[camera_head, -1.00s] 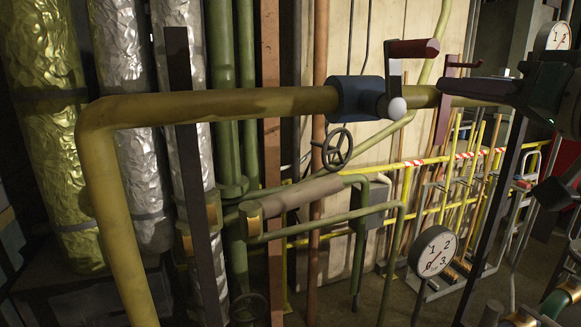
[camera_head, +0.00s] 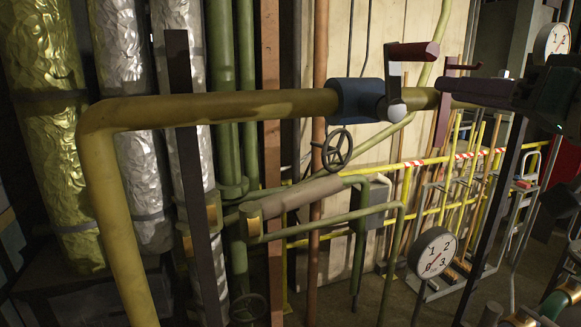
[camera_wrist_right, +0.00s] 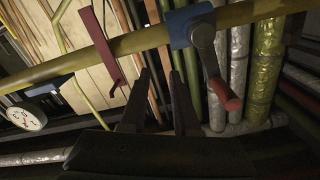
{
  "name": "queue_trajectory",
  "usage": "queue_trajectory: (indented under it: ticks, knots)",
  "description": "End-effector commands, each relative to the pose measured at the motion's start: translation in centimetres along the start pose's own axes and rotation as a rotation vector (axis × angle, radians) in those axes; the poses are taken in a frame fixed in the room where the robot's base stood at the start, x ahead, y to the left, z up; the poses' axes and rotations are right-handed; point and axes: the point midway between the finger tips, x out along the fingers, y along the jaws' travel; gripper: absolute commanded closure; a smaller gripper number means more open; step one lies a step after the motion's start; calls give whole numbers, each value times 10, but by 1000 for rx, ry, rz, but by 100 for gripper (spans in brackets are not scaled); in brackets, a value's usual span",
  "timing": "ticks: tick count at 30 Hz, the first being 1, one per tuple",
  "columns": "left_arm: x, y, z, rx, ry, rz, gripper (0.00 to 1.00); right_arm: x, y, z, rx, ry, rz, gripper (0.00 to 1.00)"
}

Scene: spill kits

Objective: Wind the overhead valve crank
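The valve crank has a blue hub (camera_head: 357,99) on the overhead yellow pipe (camera_head: 220,106), a grey arm and a dark red handle (camera_head: 414,50) at the upper end. In the right wrist view the blue hub (camera_wrist_right: 188,24) is above the fingers, and the red handle (camera_wrist_right: 224,94) lies to their right. My right gripper (camera_head: 442,85) comes in from the right, its fingers pointing left toward the crank, apart from the handle. In the wrist view its two dark fingers (camera_wrist_right: 160,72) stand apart with nothing between them. My left gripper is not in view.
A dark red lever (camera_head: 442,119) crosses the pipe close to my right gripper and also shows in the wrist view (camera_wrist_right: 100,45). A small handwheel (camera_head: 337,149) hangs below the crank. A gauge (camera_head: 433,253) stands lower right. Foil-wrapped pipes (camera_head: 130,150) fill the left.

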Motion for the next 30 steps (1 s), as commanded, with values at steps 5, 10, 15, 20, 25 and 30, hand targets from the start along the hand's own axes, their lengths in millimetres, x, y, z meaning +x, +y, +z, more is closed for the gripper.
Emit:
queue_trajectory:
  ticks: [5,10,15,20,25,30]
  knots:
    - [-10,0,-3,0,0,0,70,-17,-1,-1,-2,-4,1,70]
    - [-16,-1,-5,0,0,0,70,-32,0,-1,-2,-4,2,70]
    - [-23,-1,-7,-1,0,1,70,-47,-1,-1,-1,-4,1,70]
    - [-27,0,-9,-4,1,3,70,-59,-1,-1,-1,-3,0,70]
    - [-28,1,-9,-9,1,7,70,-63,0,0,-1,-2,0,70]
    - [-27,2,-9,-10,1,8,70,-63,0,0,-1,-1,0,70]
